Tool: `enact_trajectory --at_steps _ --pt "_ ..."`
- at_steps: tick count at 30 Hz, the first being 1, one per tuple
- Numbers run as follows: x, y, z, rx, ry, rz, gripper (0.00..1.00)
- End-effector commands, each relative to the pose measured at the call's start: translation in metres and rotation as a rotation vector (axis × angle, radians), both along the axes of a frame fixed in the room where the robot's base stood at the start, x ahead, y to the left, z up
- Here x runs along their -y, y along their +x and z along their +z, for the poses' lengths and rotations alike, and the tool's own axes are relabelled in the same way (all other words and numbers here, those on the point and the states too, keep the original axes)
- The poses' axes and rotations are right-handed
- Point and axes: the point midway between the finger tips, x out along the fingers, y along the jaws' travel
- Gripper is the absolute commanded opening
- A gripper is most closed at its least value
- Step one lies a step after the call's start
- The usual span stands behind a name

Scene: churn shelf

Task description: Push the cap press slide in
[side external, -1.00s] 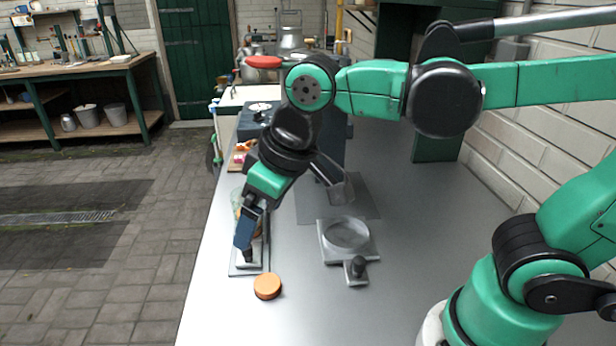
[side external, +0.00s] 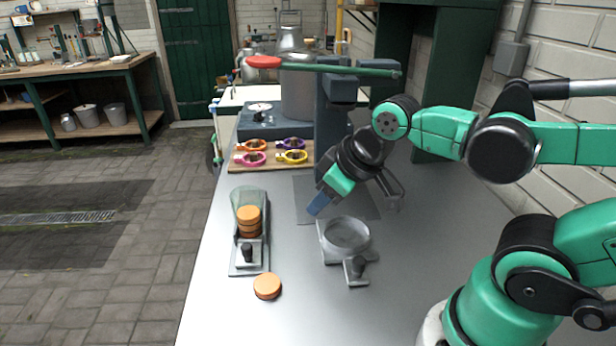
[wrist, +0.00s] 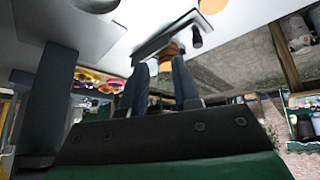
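A grey slide with a round cup (side external: 347,236) and a black knob (side external: 357,266) lies on the steel bench, in front of the press column (side external: 331,140) and its grey base plate (side external: 306,190). The press has a long lever (side external: 340,69) with a red end. My gripper (side external: 317,208) hangs above the bench just left of and behind the cup, tilted down to the left, apart from it. In the wrist view its two blue fingers (wrist: 160,68) are apart with nothing held between them.
A clear tube with stacked orange caps (side external: 248,220) stands at left on a plate with a black knob (side external: 247,253). A loose orange cap (side external: 267,286) lies in front. Coloured rings on a wooden board (side external: 240,168) lie farther back. The bench's right side is bare.

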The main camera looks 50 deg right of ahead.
Motion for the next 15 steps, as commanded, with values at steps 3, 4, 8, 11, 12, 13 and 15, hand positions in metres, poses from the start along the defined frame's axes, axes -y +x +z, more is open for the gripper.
enact_trajectory --at_steps 3,4,8,11,12,13,15 --pt "0.003 -0.010 -0.006 -0.114 -0.117 0.253 0.00" --pt "0.003 -0.013 -0.007 -0.147 -0.147 0.340 0.00" --pt "0.004 -0.029 -0.011 -0.271 -0.239 0.757 0.00" --pt "0.004 -0.041 -0.012 -0.321 -0.264 1.096 0.00" --pt "0.003 -0.046 -0.011 -0.328 -0.266 1.231 0.00" --pt "0.003 -0.049 -0.011 -0.329 -0.264 1.330 0.00" --pt "0.002 -0.056 -0.009 -0.313 -0.252 1.542 0.00"
